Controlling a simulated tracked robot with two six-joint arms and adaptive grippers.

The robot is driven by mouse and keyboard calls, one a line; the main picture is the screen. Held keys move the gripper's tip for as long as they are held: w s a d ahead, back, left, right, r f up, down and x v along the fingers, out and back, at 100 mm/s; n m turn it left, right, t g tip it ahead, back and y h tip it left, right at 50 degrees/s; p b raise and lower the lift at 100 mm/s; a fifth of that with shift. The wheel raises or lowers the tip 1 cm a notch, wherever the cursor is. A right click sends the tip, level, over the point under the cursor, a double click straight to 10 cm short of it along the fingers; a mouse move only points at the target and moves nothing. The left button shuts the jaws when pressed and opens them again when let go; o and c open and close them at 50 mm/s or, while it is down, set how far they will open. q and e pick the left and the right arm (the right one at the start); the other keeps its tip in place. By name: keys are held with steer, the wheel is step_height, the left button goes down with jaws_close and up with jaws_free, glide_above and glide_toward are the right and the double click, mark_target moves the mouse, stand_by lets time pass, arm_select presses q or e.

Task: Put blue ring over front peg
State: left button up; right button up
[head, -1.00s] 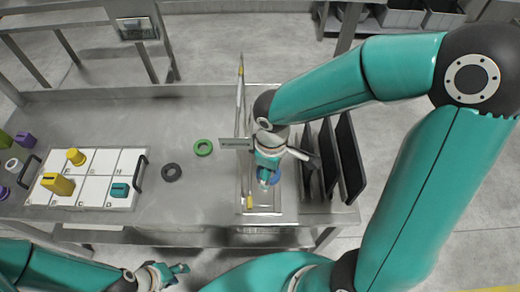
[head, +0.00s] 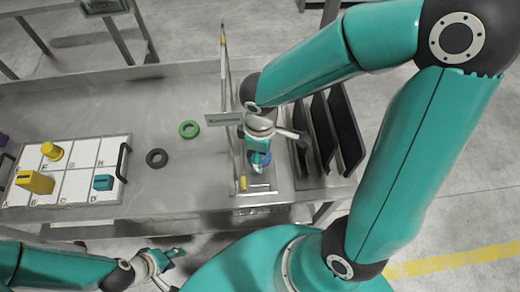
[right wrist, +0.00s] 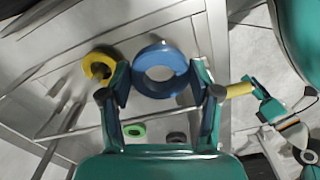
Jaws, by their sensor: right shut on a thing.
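The blue ring (right wrist: 160,68) is between the two fingers of my right gripper (right wrist: 161,82) in the right wrist view, and the gripper is shut on it. In the head view the right gripper (head: 258,165) hides most of the blue ring (head: 264,157), at the front of the metal bench. A yellow-tipped rod end (head: 242,183) shows just left of that gripper; whether the ring touches it I cannot tell.
A white lettered tray (head: 75,180) with yellow and teal pieces stands at left. Dark upright panels (head: 325,135) stand close right of the right gripper.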

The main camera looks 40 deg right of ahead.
steer(key=shift+f, duration=0.45)
steer(key=shift+f, duration=0.1)
steer(key=shift+f+b, duration=2.35)
steer(key=shift+b, duration=0.1)
steer(key=shift+f+b, duration=0.25)
steer(key=shift+b, duration=0.05)
steer(key=o, duration=1.2)
steer(key=shift+c, duration=0.2)
